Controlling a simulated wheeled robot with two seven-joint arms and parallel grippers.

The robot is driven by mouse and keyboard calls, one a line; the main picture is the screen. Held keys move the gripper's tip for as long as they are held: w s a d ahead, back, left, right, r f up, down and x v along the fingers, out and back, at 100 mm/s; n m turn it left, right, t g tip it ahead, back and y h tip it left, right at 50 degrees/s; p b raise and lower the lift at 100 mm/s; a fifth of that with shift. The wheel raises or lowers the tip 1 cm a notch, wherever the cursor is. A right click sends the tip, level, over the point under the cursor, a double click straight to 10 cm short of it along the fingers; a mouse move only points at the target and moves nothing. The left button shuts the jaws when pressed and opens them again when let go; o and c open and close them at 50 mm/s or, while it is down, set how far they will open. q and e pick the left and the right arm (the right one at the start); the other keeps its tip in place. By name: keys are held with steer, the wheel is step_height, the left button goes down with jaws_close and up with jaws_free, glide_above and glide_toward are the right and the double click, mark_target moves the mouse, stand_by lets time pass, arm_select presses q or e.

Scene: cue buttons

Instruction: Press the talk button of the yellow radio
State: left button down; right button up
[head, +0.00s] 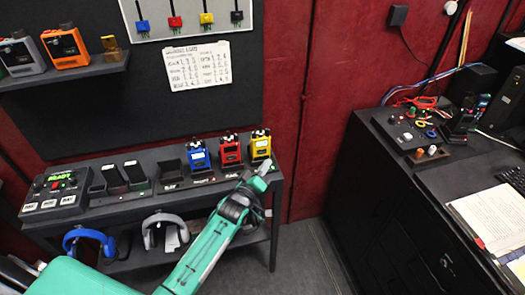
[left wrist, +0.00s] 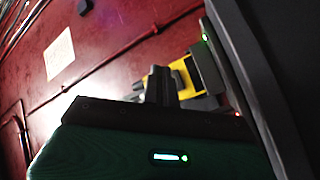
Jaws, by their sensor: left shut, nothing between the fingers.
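The yellow radio (head: 261,146) stands upright at the right end of a row of radios on the dark shelf. My left gripper (head: 264,168) is shut and empty, just in front of and below the yellow radio; I cannot tell whether it touches. In the left wrist view the shut fingers (left wrist: 160,84) cover part of the yellow radio (left wrist: 188,74), which appears tilted there. Its talk button is too small or hidden to make out. My right gripper is not in view.
A red radio (head: 231,151) and a blue radio (head: 199,157) stand to the left on the same dark shelf (head: 130,203). A box with a green display (head: 55,192) is at its left end. Headsets (head: 88,240) sit below. A dark cabinet (head: 385,190) stands right.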

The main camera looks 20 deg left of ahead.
arm_select(q)
steer(key=shift+s+d+p, duration=0.4)
steer(key=shift+s+d, duration=0.4)
steer(key=shift+s, duration=0.3)
